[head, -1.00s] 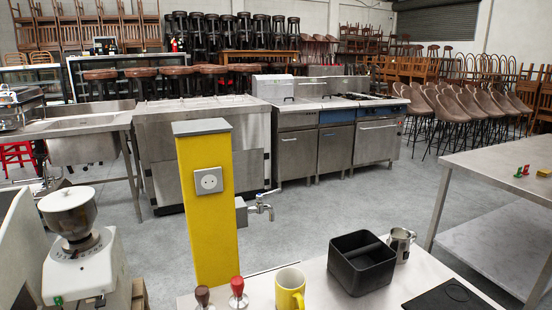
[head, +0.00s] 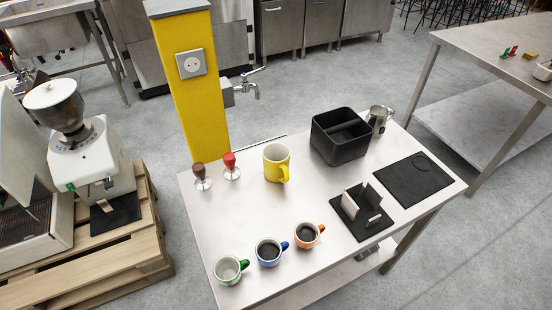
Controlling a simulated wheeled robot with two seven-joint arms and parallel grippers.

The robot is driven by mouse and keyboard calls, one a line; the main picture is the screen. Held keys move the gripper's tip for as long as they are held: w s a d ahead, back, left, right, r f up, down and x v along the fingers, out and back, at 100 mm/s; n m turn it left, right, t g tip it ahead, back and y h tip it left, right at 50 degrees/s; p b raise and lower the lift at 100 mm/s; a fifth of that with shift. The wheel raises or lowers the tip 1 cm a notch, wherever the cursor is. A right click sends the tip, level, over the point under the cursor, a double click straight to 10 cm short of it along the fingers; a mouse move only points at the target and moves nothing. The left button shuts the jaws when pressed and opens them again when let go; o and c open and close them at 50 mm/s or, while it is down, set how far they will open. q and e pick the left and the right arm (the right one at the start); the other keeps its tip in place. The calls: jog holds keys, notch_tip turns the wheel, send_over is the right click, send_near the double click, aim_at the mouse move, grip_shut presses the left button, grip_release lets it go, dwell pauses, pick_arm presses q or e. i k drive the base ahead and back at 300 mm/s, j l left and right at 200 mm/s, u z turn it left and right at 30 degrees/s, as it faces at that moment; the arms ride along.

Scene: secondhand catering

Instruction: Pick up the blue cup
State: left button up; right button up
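The blue cup (head: 268,253) stands upright near the front edge of the metal table (head: 220,210) in the head view. It holds a dark liquid, and its handle points right. A green cup (head: 228,271) stands to its left and looks empty inside. An orange cup (head: 307,236) with dark liquid stands to its right. The three cups form a slanting row, with small gaps between them. Neither of my grippers is in view.
A yellow mug (head: 276,164), two tampers (head: 231,168) and a black bin (head: 339,137) stand behind the cups. A metal pitcher (head: 379,119) is beside the bin. A black holder (head: 361,213) and black mat (head: 413,182) lie to the right. A yellow post (head: 190,95) rises behind the table.

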aim_at(273, 253)
jog(key=k+l+u, duration=0.15)
jog(key=l+u, duration=0.2)
jog(key=k+l+u, duration=0.2)
jog(key=u, duration=0.15)
